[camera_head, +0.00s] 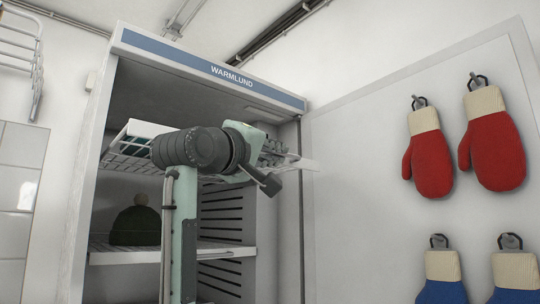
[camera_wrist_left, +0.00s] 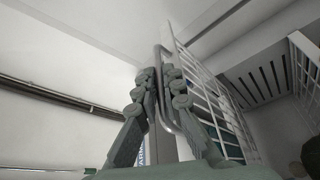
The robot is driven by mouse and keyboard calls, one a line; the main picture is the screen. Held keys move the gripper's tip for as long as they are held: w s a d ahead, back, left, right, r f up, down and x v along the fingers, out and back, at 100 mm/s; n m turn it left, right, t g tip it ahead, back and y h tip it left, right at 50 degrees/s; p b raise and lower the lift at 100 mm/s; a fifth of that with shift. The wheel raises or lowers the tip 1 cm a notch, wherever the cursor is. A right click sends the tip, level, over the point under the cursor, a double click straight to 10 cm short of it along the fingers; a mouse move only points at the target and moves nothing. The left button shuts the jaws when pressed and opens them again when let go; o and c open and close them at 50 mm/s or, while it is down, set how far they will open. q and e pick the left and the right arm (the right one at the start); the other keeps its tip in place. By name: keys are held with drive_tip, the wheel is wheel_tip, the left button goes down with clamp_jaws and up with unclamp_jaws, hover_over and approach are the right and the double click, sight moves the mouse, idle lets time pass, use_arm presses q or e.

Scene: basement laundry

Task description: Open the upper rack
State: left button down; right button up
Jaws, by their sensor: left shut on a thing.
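The upper rack (camera_head: 128,148) is a white wire shelf high in the open cabinet. Its right front end (camera_head: 308,164) overlaps the cabinet's right post and seems to stick out somewhat; how far is hard to tell. In the left wrist view the rack's wire grid (camera_wrist_left: 207,92) runs off to the right of the fingers. My left gripper (camera_head: 280,160) is at the rack's front, right of the middle. In the wrist view its fingers (camera_wrist_left: 161,78) are shut on a grey metal bar (camera_wrist_left: 165,58) at the rack's front. My wrist hides much of the rack. My right gripper is out of view.
The cabinet (camera_head: 85,185), labelled WARMLUND, has a lower shelf (camera_head: 120,257) with a dark green hat (camera_head: 136,225). The open door (camera_head: 365,215) at right carries red mittens (camera_head: 431,160) and blue ones (camera_head: 442,285) on hooks. A wall rack (camera_head: 20,45) hangs at upper left.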

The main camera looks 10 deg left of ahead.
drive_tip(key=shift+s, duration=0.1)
use_arm(q)
drive_tip(key=c, duration=1.9)
unclamp_jaws()
drive_tip(key=shift+d, duration=0.15)
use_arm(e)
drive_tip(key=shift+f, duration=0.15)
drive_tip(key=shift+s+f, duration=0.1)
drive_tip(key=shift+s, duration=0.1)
use_arm(q)
drive_tip(key=v, duration=1.2)
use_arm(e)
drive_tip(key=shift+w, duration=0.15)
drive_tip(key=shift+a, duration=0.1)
